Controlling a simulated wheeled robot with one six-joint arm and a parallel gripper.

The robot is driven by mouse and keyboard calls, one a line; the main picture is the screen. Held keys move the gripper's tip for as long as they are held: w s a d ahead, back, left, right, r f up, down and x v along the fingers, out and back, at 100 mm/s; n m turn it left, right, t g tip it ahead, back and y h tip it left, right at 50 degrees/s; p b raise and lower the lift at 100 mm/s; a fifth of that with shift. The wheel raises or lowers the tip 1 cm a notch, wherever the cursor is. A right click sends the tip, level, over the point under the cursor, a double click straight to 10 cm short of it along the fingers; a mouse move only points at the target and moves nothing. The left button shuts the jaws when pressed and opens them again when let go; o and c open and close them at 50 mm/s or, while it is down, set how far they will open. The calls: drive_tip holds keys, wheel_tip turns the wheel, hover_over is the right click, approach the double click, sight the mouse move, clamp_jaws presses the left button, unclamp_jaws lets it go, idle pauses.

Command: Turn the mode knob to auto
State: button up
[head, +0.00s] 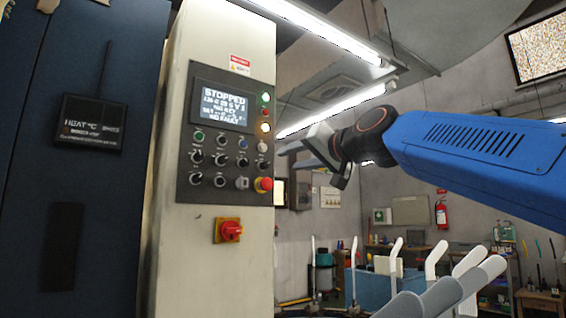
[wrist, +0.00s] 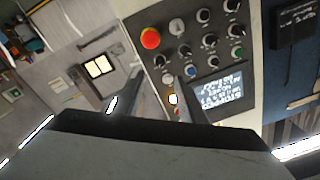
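The control panel (head: 188,130) is on the front of a cream cabinet. It carries several black knobs, such as one knob (head: 197,156) at its left, and a grey knob (head: 242,183) beside the red emergency stop (head: 264,184). The labels are too small to read, so I cannot tell which is the mode knob. The screen (head: 222,104) reads STOPPED. My gripper (head: 288,158) is open and empty, just right of the panel in the head view. In the wrist view, its fingers (wrist: 150,88) stand apart, near the panel's lamp side. It appears to touch no knob.
A red rotary switch (head: 229,231) on a yellow plate sits below the panel. A dark blue cabinet (head: 60,200) stands at the left. White sock boards (head: 437,258) rise at the lower right. The space before the panel's left part looks clear.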

drive_tip(key=v, duration=0.6)
drive_tip(key=shift+s+d+f, duration=0.1)
drive_tip(key=shift+s, duration=0.05)
idle(0.3)
drive_tip(key=s+d+f+g+h, duration=0.25)
drive_tip(key=s+d+f, duration=0.25)
drive_tip(key=f, duration=1.2)
drive_tip(key=s+d+f+g+h, duration=0.25)
drive_tip(key=s+d+f, duration=0.3)
drive_tip(key=f, duration=1.05)
drive_tip(key=s+d+f+g+h, duration=0.25)
drive_tip(key=s+d+f, duration=0.2)
drive_tip(key=f, duration=1.25)
drive_tip(key=s+d+f+h, duration=0.1)
drive_tip(key=s+d+f, duration=0.1)
drive_tip(key=f, duration=0.3)
drive_tip(key=s+d+f+g+h, duration=0.1)
drive_tip(key=s+d+f, duration=0.1)
drive_tip(key=s+f, duration=0.3)
drive_tip(key=s+d+f+m+g+h, duration=0.1)
drive_tip(key=s+d+f, duration=0.1)
drive_tip(key=f, duration=0.3)
drive_tip(key=shift+s+d+f, duration=0.35)
drive_tip(key=shift+s+d, duration=0.05)
drive_tip(key=shift+s, duration=0.3)
drive_tip(key=shift+g, duration=0.25)
drive_tip(key=shift+c, duration=0.2)
